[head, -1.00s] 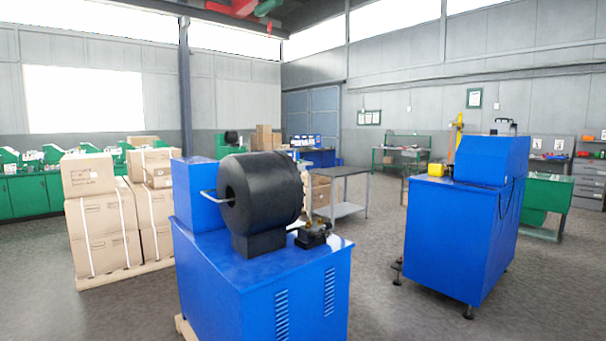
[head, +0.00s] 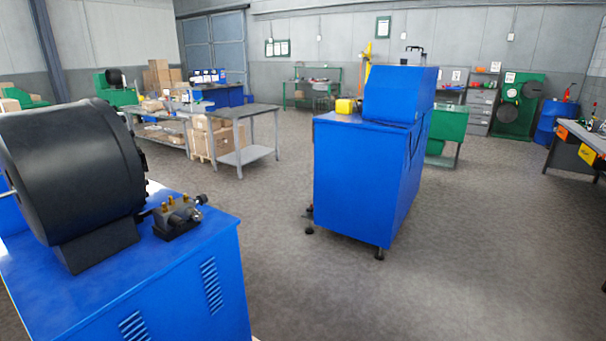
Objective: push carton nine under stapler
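No stapler and no carton that I can pick out as number nine shows in the head view. Several brown cartons (head: 160,76) are stacked by the far wall at the left. More cartons (head: 207,135) sit on and beside the grey tables in the left middle; any numbers on them are too small to read. Neither of my grippers is in view.
A blue cabinet with a black drum machine (head: 75,165) stands close at the left. Another blue cabinet (head: 362,175) stands at centre right. Grey tables (head: 245,112) lie beyond. The floor (head: 470,260) is clear between the cabinets and at the right.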

